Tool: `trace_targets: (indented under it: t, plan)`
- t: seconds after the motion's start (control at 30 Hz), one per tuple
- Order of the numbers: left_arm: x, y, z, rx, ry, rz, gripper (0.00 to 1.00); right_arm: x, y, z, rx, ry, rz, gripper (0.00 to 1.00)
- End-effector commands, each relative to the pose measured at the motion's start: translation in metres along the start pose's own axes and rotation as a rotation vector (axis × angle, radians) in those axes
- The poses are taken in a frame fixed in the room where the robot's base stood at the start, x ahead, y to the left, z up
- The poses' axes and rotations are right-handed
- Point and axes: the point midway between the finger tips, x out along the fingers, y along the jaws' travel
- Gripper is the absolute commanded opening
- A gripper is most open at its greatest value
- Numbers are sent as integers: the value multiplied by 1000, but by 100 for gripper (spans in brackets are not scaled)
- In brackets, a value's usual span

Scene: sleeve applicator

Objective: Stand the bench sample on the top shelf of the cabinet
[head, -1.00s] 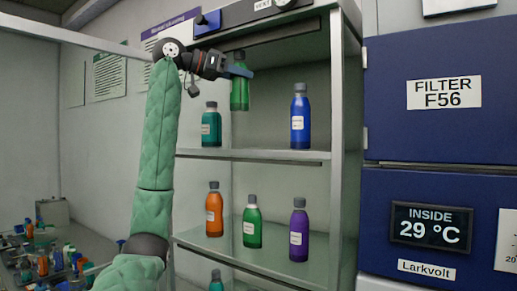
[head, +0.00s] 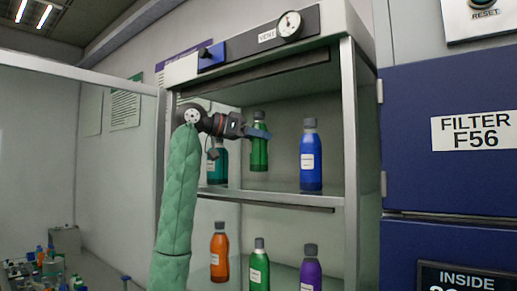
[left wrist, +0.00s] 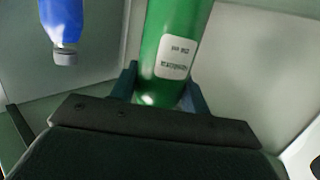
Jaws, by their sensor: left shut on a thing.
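A green bottle (head: 259,155) with a dark cap is upright in the top compartment of the open cabinet, between a teal bottle (head: 218,163) and a blue bottle (head: 311,165). My left gripper (head: 258,133) reaches in from the left and is shut on the green bottle near its upper part. The bottle's base appears a little above the top shelf (head: 270,193). In the left wrist view the green bottle (left wrist: 180,25), with a white label, sits between my fingers. The blue bottle (left wrist: 62,25) is apart from it at upper left. My right gripper is not in view.
The lower shelf holds orange (head: 219,250), green (head: 259,268) and purple (head: 311,272) bottles. The cabinet's right post (head: 349,150) and top panel with a gauge (head: 289,25) bound the opening. Small items crowd a bench at lower left.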

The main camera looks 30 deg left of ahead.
Motion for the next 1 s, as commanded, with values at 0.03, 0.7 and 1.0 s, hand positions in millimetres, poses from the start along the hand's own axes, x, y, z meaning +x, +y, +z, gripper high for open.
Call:
trace_targets:
  t: [0.03, 0.7, 1.0]
  plan:
    - [0, 0, 1, 0, 1, 0, 10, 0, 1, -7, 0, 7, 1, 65]
    - [7, 0, 39, -1, 1, -1, 10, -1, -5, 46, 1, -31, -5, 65]
    - [7, 0, 41, -1, 1, -1, 10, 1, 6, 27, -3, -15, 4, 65]
